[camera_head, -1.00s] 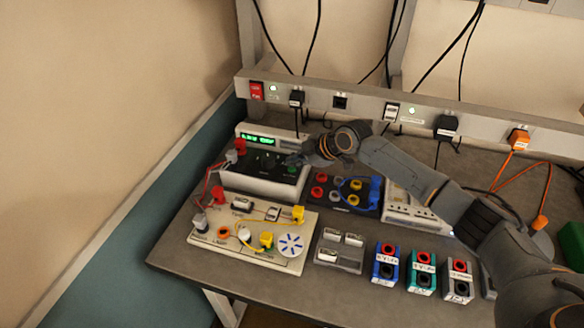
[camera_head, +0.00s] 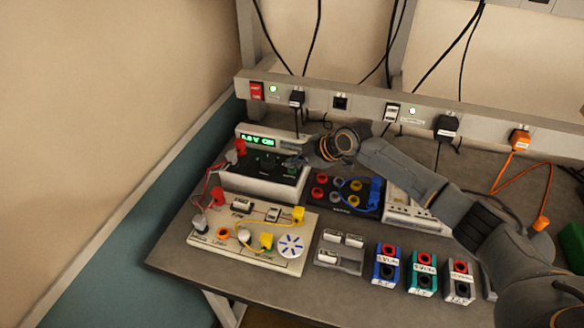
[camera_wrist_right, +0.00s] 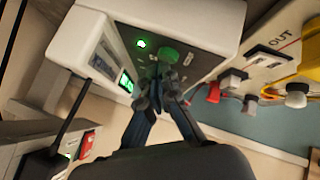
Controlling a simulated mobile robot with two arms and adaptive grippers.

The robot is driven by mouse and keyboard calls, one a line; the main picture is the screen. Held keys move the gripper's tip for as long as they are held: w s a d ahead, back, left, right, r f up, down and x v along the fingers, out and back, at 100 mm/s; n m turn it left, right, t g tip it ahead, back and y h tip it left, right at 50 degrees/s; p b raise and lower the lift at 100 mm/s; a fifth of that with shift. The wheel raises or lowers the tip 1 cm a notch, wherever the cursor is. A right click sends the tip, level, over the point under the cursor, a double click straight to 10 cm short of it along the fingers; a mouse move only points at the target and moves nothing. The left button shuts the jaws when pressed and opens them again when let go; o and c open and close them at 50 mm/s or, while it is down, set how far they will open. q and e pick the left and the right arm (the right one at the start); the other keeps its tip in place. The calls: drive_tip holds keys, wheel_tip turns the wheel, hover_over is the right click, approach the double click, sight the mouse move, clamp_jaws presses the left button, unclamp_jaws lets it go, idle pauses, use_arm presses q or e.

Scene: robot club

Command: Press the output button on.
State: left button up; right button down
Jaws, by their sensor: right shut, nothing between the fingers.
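The power supply (camera_head: 262,187) is a white box with a dark sloping front panel at the back left of the bench. Its green display (camera_head: 259,139) is lit and seems to end in "ON". In the right wrist view, the dark panel (camera_wrist_right: 205,66) carries a bright green lit spot (camera_wrist_right: 141,43) and a darker green round knob or button (camera_wrist_right: 168,54). My right gripper (camera_head: 291,161) is shut and empty, with its tips over the right part of the panel. In the wrist view its fingertips (camera_wrist_right: 160,84) are close to the panel; contact cannot be told. My left gripper is not in view.
A circuit board (camera_head: 205,240) with leads and parts stands in front of the supply. A dark socket block (camera_head: 343,208), a grey tray (camera_head: 338,261) and several labelled blocks (camera_head: 422,272) lie to the right. A socket rail (camera_head: 365,108) runs behind.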

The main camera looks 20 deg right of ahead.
sight(295, 170)
drive_tip(key=shift+r, duration=0.25)
wheel_tip(295, 170, up, 6)
drive_tip(key=p, duration=0.4)
drive_tip(key=shift+f, duration=0.15)
idle(0.5)
